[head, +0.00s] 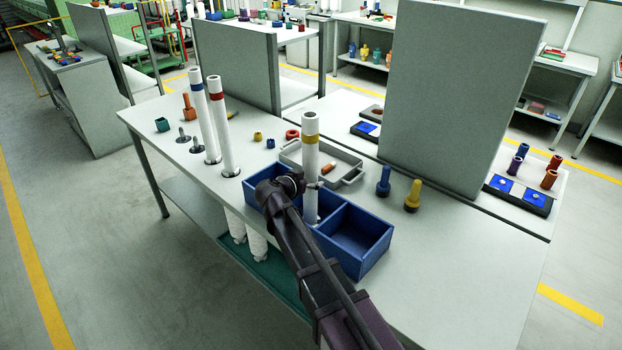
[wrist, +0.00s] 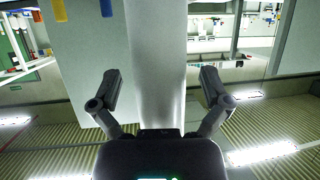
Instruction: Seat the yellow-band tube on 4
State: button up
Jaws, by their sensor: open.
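The yellow-band tube (head: 311,152) is white and upright, with a yellow band near its top. Its lower end appears to be inside the blue divided bin (head: 372,262). My gripper (head: 312,185) is at the tube's middle. In the wrist view the white tube (wrist: 158,70) runs between the open fingers (wrist: 158,90), with gaps on both sides. A blue-band tube (head: 203,120) and a red-band tube (head: 222,125) stand upright in dark rings on the table. Two short metal pegs (head: 183,136) (head: 196,146) stand beside them. No number 4 is readable.
A grey tray (head: 347,158) lies behind the bin. A blue bottle-shaped piece (head: 383,182) and a yellow one (head: 413,196) stand to the right. A tall grey panel (head: 460,90) rises behind. The table's front right (head: 455,290) is clear.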

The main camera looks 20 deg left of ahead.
jog(key=p+v, duration=0.5)
jog(key=v, duration=0.7)
jog(key=shift+s+d+r, duration=0.25)
jog(key=shift+s+r, duration=0.1)
jog(key=shift+r, duration=0.05)
dwell(0.3)
jog(key=w+d+f+g, duration=0.1)
jog(key=d+f+g, duration=0.1)
jog(key=d, duration=0.6)
jog(key=w+d+f+g+h, duration=0.1)
jog(key=d+f+g, duration=0.2)
jog(key=d, duration=0.6)
jog(key=w+d+f+g, duration=0.2)
jog(key=d, duration=0.7)
jog(key=shift+f+h, duration=0.3)
jog(key=shift+h, duration=0.1)
jog(key=s+d+f+n+g+y, duration=0.1)
jog(key=s+d+f+g+y, duration=0.1)
jog(key=d, duration=0.8)
jog(key=s+d+f+n+g+y, duration=0.1)
jog(key=s+d+f+g+y, duration=0.1)
jog(key=s+d, duration=0.4)
jog(key=shift+d+n+g+y, duration=0.45)
jog(key=shift+d+g, duration=0.55)
jog(key=shift+d, duration=1)
jog(key=shift+o, duration=0.2)
